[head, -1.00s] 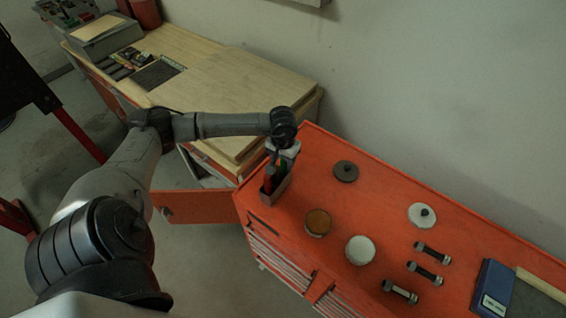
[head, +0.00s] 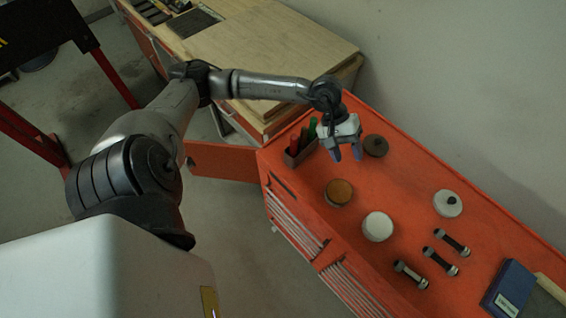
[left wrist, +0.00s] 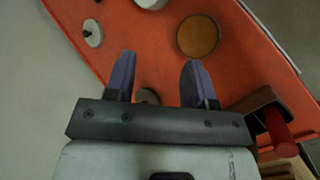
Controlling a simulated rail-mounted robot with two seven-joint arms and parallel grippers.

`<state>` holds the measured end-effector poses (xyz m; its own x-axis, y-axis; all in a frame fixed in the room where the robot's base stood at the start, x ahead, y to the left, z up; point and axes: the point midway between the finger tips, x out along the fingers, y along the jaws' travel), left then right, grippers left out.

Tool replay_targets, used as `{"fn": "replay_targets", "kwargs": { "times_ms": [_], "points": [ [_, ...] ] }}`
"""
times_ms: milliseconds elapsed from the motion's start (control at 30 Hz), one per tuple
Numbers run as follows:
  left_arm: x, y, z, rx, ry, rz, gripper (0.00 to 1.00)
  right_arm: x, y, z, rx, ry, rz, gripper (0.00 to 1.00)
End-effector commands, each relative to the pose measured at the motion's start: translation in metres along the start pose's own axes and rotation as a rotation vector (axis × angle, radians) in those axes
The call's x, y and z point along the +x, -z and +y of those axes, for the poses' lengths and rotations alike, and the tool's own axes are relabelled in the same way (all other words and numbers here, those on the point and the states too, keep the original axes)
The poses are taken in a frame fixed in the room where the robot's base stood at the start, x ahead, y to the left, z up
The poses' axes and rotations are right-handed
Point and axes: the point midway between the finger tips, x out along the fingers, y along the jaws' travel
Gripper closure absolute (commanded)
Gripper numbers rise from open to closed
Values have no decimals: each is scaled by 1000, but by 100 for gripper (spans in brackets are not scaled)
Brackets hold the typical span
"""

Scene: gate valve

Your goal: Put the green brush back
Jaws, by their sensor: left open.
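The green brush (head: 313,127) stands upright in the small holder (head: 290,160) at the left end of the red cabinet top, beside red-handled tools (head: 295,142). Only its upper part shows. My left gripper (head: 346,156) is open and empty, just right of the holder, above the cabinet top and close to the dark round disc. In the left wrist view, the gripper (left wrist: 158,68) shows two spread fingers with nothing between them. A red handle (left wrist: 278,130) and the holder (left wrist: 262,100) show at the right there; the green brush cannot be made out. My right gripper is out of view.
On the red cabinet top (head: 410,190) are a dark disc (head: 376,145), a brown-topped tin (head: 339,192), a white-topped tin (head: 378,226), a white lid (head: 448,203), several small bolt-like parts (head: 440,261) and a blue box (head: 509,288). A wooden bench (head: 280,45) adjoins behind.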

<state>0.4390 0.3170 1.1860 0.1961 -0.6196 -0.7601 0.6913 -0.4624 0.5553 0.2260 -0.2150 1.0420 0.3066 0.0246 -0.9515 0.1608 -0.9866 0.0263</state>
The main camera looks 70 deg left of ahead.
Motion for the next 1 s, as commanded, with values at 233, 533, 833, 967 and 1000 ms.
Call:
{"fn": "replay_targets", "kwargs": {
  "times_ms": [233,533,833,967,1000],
  "points": [
    [37,-87,79,-761,-645,-536,50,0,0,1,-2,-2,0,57],
    [21,-65,70,-1992,-1159,-1224,50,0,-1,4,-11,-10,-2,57],
    [78,-61,-67,1860,902,946,50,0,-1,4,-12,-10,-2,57],
    [104,-93,-120,1524,747,678,50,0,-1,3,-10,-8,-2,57],
    [110,-104,-133,1440,715,608,50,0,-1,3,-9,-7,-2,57]
  ]
}}
